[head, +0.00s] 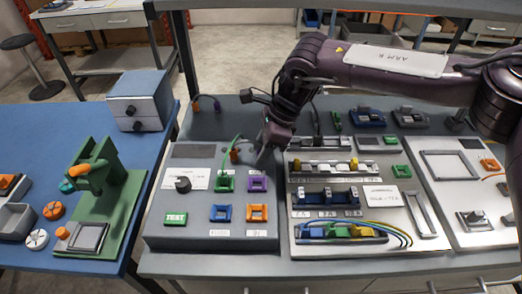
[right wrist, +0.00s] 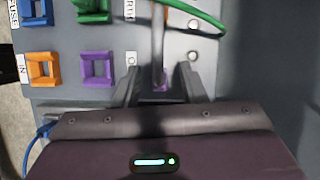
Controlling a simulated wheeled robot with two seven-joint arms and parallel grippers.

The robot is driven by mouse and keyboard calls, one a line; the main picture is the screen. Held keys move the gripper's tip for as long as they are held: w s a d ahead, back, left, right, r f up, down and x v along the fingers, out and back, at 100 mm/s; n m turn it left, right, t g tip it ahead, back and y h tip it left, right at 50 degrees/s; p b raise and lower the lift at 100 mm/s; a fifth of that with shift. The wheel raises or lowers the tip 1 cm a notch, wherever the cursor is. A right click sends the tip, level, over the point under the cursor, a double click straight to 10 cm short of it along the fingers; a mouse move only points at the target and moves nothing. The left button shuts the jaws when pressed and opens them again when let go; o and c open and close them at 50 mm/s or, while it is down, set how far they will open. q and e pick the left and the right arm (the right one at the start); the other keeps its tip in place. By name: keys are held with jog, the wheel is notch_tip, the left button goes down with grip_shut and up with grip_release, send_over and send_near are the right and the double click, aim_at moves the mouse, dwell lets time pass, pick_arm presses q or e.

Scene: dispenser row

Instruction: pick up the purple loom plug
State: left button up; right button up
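My right gripper (head: 265,156) is over the back right part of the grey panel, pointing down. In the right wrist view its two fingers (right wrist: 160,78) are apart. Between them lies a small purple piece, which looks like the purple loom plug (right wrist: 160,85), with a grey cable running from it; gaps show on both sides. The plug is largely hidden by the gripper body, and the gripper hides it in the head view. An orange plug (head: 234,155) is just left of the gripper. My left gripper is not in view.
A purple socket (head: 258,184) sits on the grey panel (head: 160,232), beside a green socket (head: 225,184) with a green cable. Blue and orange sockets are in front. Another loom (head: 206,98) lies at the back left. A fuse panel (head: 300,248) stands to the right.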

jog(key=shift+a+f, duration=0.15)
grip_shut()
dwell(0.4)
jog(key=shift+r, duration=0.55)
notch_tip(320, 180, up, 19)
jog(key=b, duration=0.1)
